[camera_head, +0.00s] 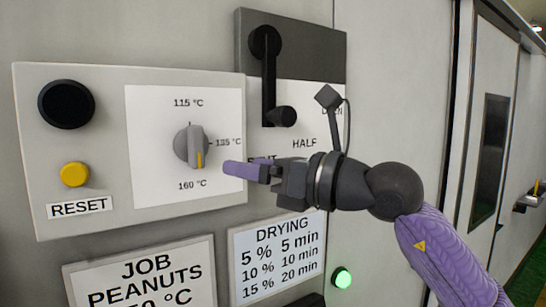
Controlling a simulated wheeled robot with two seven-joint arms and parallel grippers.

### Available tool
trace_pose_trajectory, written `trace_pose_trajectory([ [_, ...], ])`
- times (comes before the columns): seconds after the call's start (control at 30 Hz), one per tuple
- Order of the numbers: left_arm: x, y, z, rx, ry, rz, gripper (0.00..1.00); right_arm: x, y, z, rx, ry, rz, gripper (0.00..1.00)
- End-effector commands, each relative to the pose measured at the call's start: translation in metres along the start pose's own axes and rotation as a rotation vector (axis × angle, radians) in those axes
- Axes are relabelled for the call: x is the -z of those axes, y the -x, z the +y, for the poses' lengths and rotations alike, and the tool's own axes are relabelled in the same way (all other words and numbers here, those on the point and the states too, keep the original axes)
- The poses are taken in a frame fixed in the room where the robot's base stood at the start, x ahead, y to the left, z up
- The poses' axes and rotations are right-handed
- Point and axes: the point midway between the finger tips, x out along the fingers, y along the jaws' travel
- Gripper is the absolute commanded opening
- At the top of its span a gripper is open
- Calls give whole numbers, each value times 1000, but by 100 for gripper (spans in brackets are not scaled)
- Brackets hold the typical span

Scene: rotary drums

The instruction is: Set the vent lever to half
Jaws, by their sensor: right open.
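The vent lever (268,85) is black. It hangs almost straight down from a round pivot at the top of its plate, with a knob (283,116) at its lower end. A label under the lever is mostly covered by my gripper. My right gripper (247,166) has purple fingertips pointing left. It is open, below the lever knob and apart from it, in front of the panel. My left gripper is out of view.
Left of the lever is a panel with a temperature dial (190,147), a yellow RESET button (74,174) and a black round knob (66,104). Below are a DRYING sign (277,255), a JOB PEANUTS sign (140,280) and a lit green lamp (342,278).

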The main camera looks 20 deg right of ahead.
Motion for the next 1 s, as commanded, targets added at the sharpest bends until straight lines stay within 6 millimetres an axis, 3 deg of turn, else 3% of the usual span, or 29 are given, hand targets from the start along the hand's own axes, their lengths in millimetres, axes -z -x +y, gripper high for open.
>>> trace_pose_trajectory([
  [0.03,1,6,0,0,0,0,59,-29,18,-17,148,125,27,87],
  [0.1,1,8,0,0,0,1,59,-55,42,-38,333,226,55,87],
  [0.23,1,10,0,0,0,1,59,-76,65,-57,494,280,70,87],
  [0.7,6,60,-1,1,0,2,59,-78,-14,-101,499,280,73,87],
  [1.0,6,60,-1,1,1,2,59,-74,-20,-104,499,283,72,87],
])
